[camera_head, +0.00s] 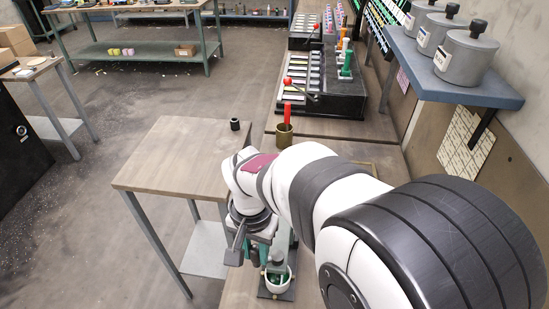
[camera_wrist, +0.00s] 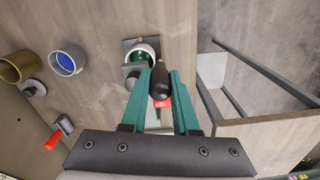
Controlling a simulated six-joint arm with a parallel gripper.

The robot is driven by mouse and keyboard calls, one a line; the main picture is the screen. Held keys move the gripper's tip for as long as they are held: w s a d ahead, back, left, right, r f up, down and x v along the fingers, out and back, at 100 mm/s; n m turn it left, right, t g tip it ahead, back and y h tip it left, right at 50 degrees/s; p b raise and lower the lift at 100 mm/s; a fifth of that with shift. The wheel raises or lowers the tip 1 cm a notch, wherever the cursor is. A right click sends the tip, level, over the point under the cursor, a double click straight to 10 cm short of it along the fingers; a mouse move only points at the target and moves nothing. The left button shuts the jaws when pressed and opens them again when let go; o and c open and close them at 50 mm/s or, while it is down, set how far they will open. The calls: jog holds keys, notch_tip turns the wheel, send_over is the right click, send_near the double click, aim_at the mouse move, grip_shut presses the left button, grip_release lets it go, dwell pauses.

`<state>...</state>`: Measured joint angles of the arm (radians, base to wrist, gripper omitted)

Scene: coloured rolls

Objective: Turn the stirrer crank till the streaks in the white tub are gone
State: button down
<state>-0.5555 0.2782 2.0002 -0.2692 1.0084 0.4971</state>
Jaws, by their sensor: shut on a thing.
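The white tub (camera_wrist: 153,43) stands on a dark base plate on the bench, with green showing inside it. I cannot make out separate streaks. In the head view the tub (camera_head: 270,287) is low in the picture, partly covered by the stirrer's green frame. My gripper (camera_wrist: 160,75) has its teal fingers closed around the black crank knob (camera_wrist: 160,82), just in front of the tub. The rest of the crank is mostly hidden by the fingers. A small red part (camera_wrist: 166,102) shows between the fingers.
A brass cup (camera_wrist: 17,62), a blue-filled pot (camera_wrist: 68,59) and a red-handled item (camera_wrist: 53,140) are to the left in the wrist view. A side table (camera_head: 175,160) carries a small black cylinder (camera_head: 235,124). Grey canisters (camera_head: 465,58) stand on the right shelf.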

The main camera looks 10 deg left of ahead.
jog(key=shift+w+a+m, duration=0.15)
jog(key=shift+w+m, duration=0.2)
jog(key=shift+m, duration=0.65)
jog(key=c, duration=0.7)
grip_release()
notch_tip(320, 180, up, 16)
jog(key=shift+m+y, duration=0.6)
jog(key=shift+y, duration=0.3)
jog(key=s+d+f, duration=0.3)
jog(key=s+d, duration=0.2)
jog(key=s+d+f, duration=0.3)
jog(key=s+d, duration=0.2)
jog(key=s, duration=0.1)
jog(key=s+d+f, duration=0.3)
jog(key=s+d, duration=0.2)
jog(key=s, duration=0.1)
jog(key=shift+f, duration=0.4)
